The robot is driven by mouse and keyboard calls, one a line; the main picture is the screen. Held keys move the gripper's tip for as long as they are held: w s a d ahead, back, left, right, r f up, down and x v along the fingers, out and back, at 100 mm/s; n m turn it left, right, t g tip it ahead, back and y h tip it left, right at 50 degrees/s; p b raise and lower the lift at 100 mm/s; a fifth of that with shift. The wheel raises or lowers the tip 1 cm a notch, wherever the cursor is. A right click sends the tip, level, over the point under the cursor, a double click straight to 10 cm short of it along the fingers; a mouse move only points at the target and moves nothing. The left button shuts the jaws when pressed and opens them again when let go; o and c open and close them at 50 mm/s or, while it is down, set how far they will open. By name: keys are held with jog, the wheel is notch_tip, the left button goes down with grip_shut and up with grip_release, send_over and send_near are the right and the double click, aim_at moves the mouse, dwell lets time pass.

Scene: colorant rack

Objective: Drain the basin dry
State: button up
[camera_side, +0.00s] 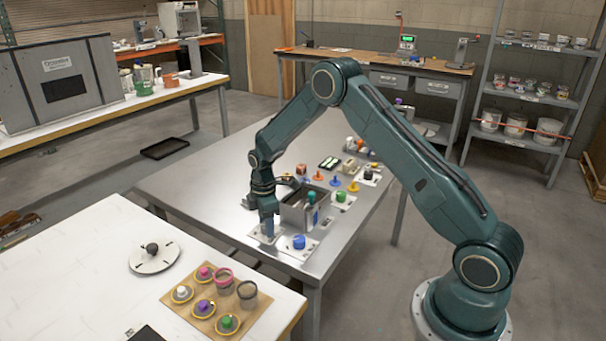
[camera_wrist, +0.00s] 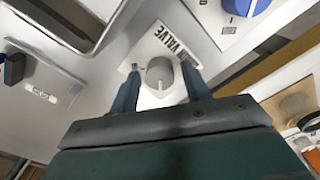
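The grey metal basin (camera_side: 291,214) stands near the front edge of the steel table, and its rim (camera_wrist: 88,45) shows at upper left in the wrist view. I cannot tell how much liquid is in it. A round grey valve knob (camera_wrist: 160,73) sits on a white plate marked VALVE (camera_wrist: 172,42). My gripper (camera_side: 267,230) points down over this plate, left of the basin. In the wrist view my gripper (camera_wrist: 161,78) is open, with one finger on each side of the knob and gaps showing. The side view mostly hides the knob.
A blue knob (camera_side: 299,242) on its own plate stands close to the right. A teal-handled item (camera_side: 311,198) rises at the basin. Several coloured knobs and small items line the table's back right. A white table (camera_side: 80,270) with cups is at front left.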

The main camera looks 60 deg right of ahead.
jog(key=c, duration=0.8)
jog(key=shift+o, duration=0.2)
jog(key=shift+m, duration=0.4)
jog(key=m, duration=1.6)
jog(key=shift+m, duration=0.3)
